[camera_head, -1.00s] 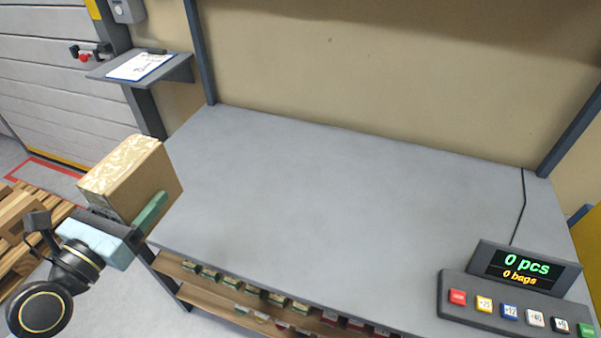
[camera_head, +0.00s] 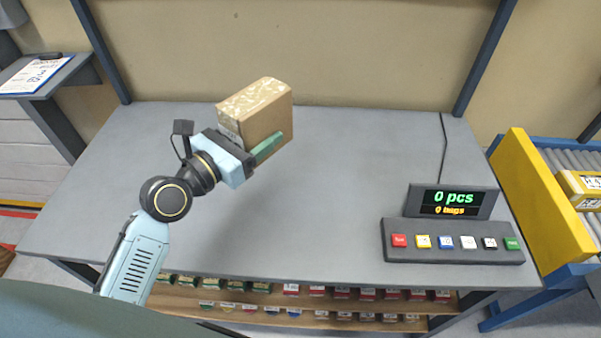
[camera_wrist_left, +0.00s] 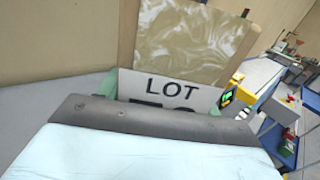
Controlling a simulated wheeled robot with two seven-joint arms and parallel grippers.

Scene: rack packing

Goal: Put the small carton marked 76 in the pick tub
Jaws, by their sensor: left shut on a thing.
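A small brown carton (camera_head: 262,112) with a pale mottled top is held above the grey bench. My left gripper (camera_head: 258,150), with green fingers, is shut on it. In the left wrist view the carton (camera_wrist_left: 190,40) shows a white label reading LOT, with the number below mostly hidden by the gripper body, so I cannot read it in full. The fingers (camera_wrist_left: 162,95) show at both sides of the label. The pick tub is not plainly in view. My right gripper is not in view.
The grey bench (camera_head: 330,200) is largely bare. A counter display (camera_head: 452,202) with coloured buttons stands at its right front. A roller conveyor with a yellow side (camera_head: 540,200) lies to the right, carrying a yellow labelled container (camera_head: 582,188). Small labelled bins (camera_head: 340,292) line the shelf below.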

